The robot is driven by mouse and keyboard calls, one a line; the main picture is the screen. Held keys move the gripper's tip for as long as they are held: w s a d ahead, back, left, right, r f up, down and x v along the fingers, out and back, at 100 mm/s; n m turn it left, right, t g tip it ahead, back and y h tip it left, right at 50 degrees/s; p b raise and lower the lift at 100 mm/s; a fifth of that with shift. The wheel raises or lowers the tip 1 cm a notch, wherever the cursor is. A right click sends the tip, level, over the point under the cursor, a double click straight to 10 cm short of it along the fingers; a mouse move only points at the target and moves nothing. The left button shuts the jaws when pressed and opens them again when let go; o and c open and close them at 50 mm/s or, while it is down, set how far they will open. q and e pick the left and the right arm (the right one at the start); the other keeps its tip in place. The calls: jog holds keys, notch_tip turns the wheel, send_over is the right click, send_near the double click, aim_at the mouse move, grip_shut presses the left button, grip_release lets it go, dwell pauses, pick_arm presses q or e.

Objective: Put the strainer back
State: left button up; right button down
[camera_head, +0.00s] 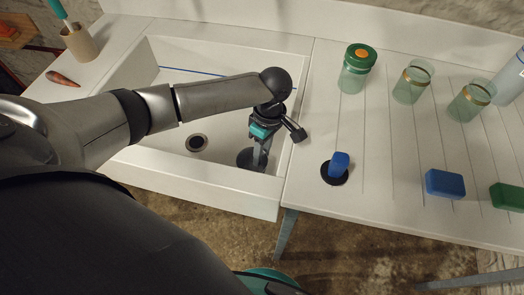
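A dark round disc (246,160), which looks like the strainer, is in the white sink (172,88) at its front right. My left gripper (259,158) points down right at this disc. Its fingers overlap the disc, and I cannot tell whether they are shut on it or only above it. The drain hole (197,143) shows as a dark ring with a pale rim in the sink floor, left of the gripper, with nothing over it. My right gripper is not in view.
On the ribbed drainboard (410,150) a blue block (339,163) stands on a black disc (328,177). A green-lidded jar (354,77), two open jars (412,82) (470,101), another blue block (445,184) and a green block (507,196) are there. A brush cup (79,44) stands at left.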

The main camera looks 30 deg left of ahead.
pick_arm(q)
jog(key=shift+r, duration=0.1)
notch_tip(320, 180, up, 12)
jog(key=w+p, duration=0.1)
jog(key=p, duration=0.3)
jog(key=shift+w+d, duration=0.25)
jog(key=shift+w, duration=0.15)
